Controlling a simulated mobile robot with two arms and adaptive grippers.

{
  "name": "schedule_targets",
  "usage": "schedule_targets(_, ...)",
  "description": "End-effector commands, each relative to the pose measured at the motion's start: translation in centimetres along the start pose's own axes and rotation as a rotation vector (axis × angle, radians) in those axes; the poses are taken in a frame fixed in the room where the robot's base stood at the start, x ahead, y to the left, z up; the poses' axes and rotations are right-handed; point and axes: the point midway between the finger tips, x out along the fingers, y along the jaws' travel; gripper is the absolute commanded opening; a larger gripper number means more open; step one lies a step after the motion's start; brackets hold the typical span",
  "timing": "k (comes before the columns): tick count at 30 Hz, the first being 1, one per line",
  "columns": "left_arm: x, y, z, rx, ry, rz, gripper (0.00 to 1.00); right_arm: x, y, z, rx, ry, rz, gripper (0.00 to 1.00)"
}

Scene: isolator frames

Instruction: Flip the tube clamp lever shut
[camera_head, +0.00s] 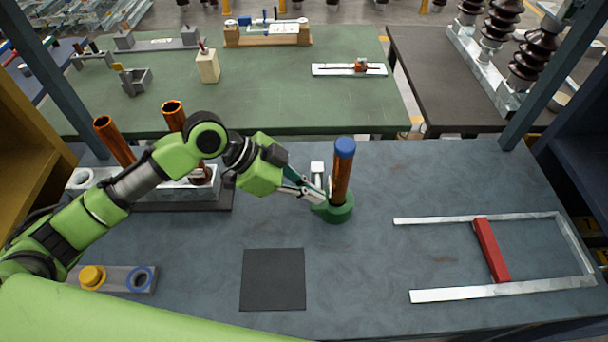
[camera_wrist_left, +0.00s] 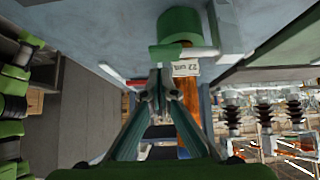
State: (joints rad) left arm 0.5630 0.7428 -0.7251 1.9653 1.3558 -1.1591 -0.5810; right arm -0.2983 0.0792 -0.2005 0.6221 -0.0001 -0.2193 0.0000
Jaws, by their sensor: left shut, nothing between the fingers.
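A copper-coloured tube (camera_head: 341,180) with a blue cap (camera_head: 345,147) stands upright in a round green clamp base (camera_head: 335,212) on the grey bench. In the left wrist view the green base (camera_wrist_left: 180,24) is at the top, with a short green piece and a pale bar (camera_wrist_left: 198,52) beside it that may be the lever. Its exact angle is hard to tell. My left gripper (camera_head: 320,197) is shut and empty, its fingertips close to the left side of the base. In the wrist view its fingertips (camera_wrist_left: 156,92) are together; contact cannot be told. My right gripper is out of view.
A dark square mat (camera_head: 273,280) lies in front. A metal frame with a red bar (camera_head: 491,250) lies at right. Copper tubes (camera_head: 115,141) stand behind my arm.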

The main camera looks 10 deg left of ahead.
Motion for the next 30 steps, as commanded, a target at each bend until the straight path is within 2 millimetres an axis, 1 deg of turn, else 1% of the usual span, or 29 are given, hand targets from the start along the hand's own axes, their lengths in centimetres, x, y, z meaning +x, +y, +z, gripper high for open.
schedule_targets(1,0.3,0.0,0.3,-0.004,0.000,0.001,0.00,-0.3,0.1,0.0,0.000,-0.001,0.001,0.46)
schedule_targets(6,1.0,0.0,1.0,-0.001,0.000,0.001,0.00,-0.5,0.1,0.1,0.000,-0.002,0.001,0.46)
schedule_targets(17,1.1,0.1,1.2,0.004,0.000,-0.003,0.00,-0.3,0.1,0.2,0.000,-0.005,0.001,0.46)
schedule_targets(20,1.6,0.3,1.7,0.033,-0.002,-0.033,0.00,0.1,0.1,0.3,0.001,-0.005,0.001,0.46)
schedule_targets(27,2.9,0.7,3.0,0.165,-0.003,-0.162,0.00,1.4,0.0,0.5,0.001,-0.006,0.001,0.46)
schedule_targets(30,3.8,0.7,3.8,0.172,-0.001,-0.172,0.00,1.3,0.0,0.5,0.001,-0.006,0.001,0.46)
